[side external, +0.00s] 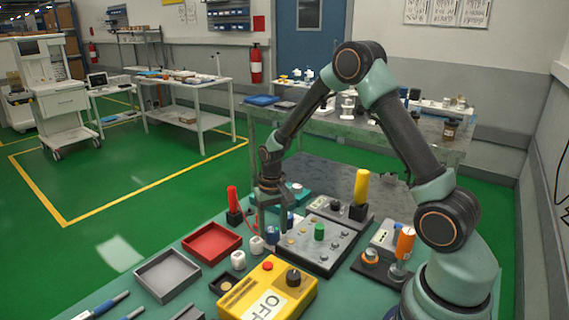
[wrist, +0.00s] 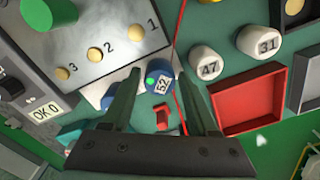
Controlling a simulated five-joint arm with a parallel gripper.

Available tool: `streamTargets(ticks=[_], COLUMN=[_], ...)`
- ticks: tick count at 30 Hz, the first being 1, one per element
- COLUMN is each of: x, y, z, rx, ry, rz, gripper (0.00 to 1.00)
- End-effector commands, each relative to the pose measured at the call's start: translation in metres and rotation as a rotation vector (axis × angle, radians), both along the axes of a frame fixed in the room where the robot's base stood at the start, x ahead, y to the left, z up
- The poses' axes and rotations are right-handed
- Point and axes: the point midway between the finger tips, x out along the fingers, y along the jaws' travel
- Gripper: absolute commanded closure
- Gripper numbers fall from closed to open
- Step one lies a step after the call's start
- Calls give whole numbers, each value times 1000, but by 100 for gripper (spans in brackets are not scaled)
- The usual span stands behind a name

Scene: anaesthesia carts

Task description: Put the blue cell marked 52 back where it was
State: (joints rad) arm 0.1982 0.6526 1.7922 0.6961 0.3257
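The blue cell marked 52 (wrist: 161,83) has a green dot on top and shows between my fingers in the wrist view. In the side view the blue cell (side external: 272,237) stands at the near left edge of the grey panel, at the end of a line with two white cells. My gripper (side external: 274,225) points down there, its fingers on either side of the cell. In the wrist view my gripper (wrist: 158,65) is open, with a small gap beside the cell. The lower part of the cell is partly hidden.
White cells marked 47 (wrist: 205,63) and 31 (wrist: 268,43) stand alongside. A red tray (side external: 212,243) and a grey tray (side external: 167,275) lie to the left. The grey panel (side external: 325,263) bears yellow buttons and a green knob. A yellow OFF box (side external: 262,287) stands in front.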

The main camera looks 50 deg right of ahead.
Motion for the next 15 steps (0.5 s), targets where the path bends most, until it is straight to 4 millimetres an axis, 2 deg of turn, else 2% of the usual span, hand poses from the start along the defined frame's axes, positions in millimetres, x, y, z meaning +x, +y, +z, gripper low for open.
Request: streamTargets(ticks=[8,11,15], x=[0,1,1], y=[0,0,0], z=[6,18,45], rx=[0,-1,-1], ry=[-2,-4,-6], rz=[0,0,0], gripper=[40,40,40])
